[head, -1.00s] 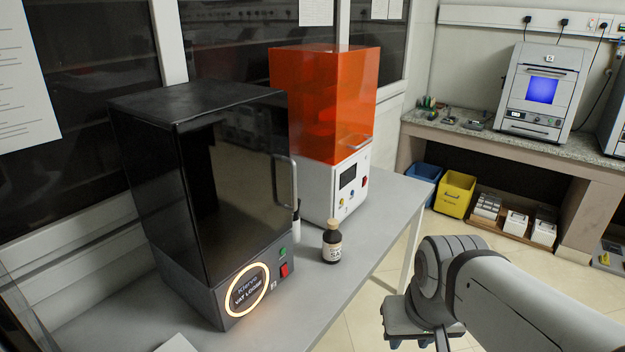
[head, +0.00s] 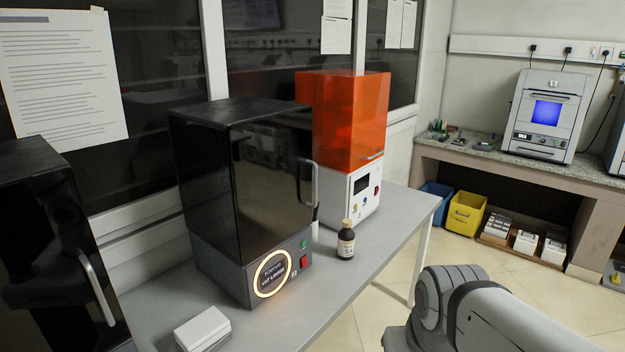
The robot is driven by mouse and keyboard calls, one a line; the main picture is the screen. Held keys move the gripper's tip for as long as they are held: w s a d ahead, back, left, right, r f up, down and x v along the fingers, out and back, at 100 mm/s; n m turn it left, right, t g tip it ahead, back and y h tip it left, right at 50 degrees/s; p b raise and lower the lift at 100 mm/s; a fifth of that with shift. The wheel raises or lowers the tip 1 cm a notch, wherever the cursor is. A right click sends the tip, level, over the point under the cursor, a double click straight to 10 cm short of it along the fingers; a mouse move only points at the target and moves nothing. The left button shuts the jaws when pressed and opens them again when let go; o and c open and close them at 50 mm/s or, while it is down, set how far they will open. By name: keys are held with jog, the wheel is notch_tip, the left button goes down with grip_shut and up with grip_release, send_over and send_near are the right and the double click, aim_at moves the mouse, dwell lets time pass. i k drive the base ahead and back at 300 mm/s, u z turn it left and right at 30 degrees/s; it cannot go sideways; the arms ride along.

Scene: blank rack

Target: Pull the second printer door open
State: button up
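Three printers stand in a row on the grey bench. A black one (head: 52,262) is cut off at the left edge. A second black printer (head: 243,195) stands in the middle, with a glowing ring label and a vertical handle (head: 308,184) on its dark door. That door looks shut. The third printer (head: 365,194) has an orange cover (head: 345,122) and a white base, with a handle low on the cover. My arm shows at the lower right, away from the bench; my gripper is outside the picture.
A small dark bottle (head: 346,243) stands on the bench beside the middle printer. A white box (head: 202,329) lies at the front of the bench (head: 283,322). The floor to its right is clear. Another counter (head: 500,158) with a grey machine (head: 543,115) stands at the back right.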

aim_at(271, 162)
jog(key=i, duration=0.9)
jog(key=z, duration=0.05)
